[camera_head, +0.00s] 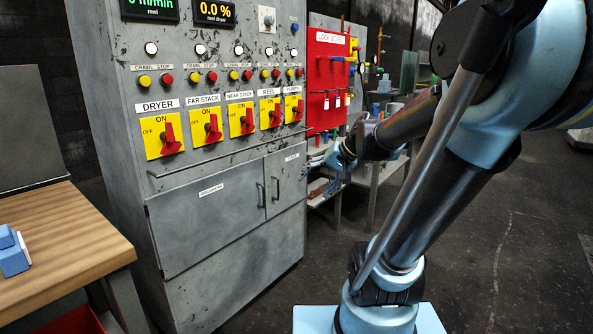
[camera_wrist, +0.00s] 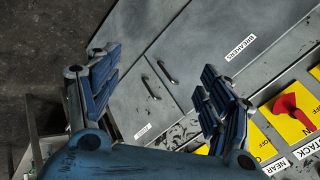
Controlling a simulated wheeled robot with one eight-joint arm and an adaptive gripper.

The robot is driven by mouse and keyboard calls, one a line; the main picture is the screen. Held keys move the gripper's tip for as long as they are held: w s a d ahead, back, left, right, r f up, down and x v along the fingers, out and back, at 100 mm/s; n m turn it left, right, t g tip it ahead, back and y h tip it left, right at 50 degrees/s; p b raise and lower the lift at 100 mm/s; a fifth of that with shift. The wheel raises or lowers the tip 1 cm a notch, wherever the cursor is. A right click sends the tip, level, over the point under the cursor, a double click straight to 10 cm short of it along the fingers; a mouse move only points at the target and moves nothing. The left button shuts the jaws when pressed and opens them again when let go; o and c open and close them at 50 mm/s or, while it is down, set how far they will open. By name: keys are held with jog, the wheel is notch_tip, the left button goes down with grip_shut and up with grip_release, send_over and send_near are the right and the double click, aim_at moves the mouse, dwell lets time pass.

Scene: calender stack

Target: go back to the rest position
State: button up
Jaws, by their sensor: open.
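My gripper (camera_head: 337,170) is in front of the right edge of the grey control cabinet (camera_head: 225,215), small and partly merged with the shelf area behind it in the head view. In the wrist view my gripper (camera_wrist: 162,88) has its two blue-padded fingers spread wide with nothing between them. Through the gap I see the cabinet's lower doors (camera_wrist: 150,70) with two handles, apart from the fingers. My arm (camera_head: 430,200) rises from its base at the bottom and bends back down at the upper right.
The cabinet has a row of yellow switch plates with red handles, including the DRYER switch (camera_head: 164,136). A red lock board (camera_head: 328,80) stands behind it. A wooden table (camera_head: 75,235) with a blue object (camera_head: 13,252) is at left. Dark floor (camera_head: 500,250) is open at right.

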jog(key=s+d+f+n+g+h, duration=0.1)
jog(key=s+d+f+h, duration=0.2)
jog(key=s+d+f, duration=0.3)
jog(key=s+d+f+g+h, duration=0.1)
jog(key=s+d+f+h, duration=0.2)
jog(key=s+d+f, duration=0.3)
jog(key=s, duration=0.5)
jog(key=shift+d+n+h, duration=0.25)
jog(key=shift+n+h, duration=0.15)
jog(key=shift+w, duration=0.1)
jog(key=shift+w+f, duration=0.2)
jog(key=shift+w, duration=0.2)
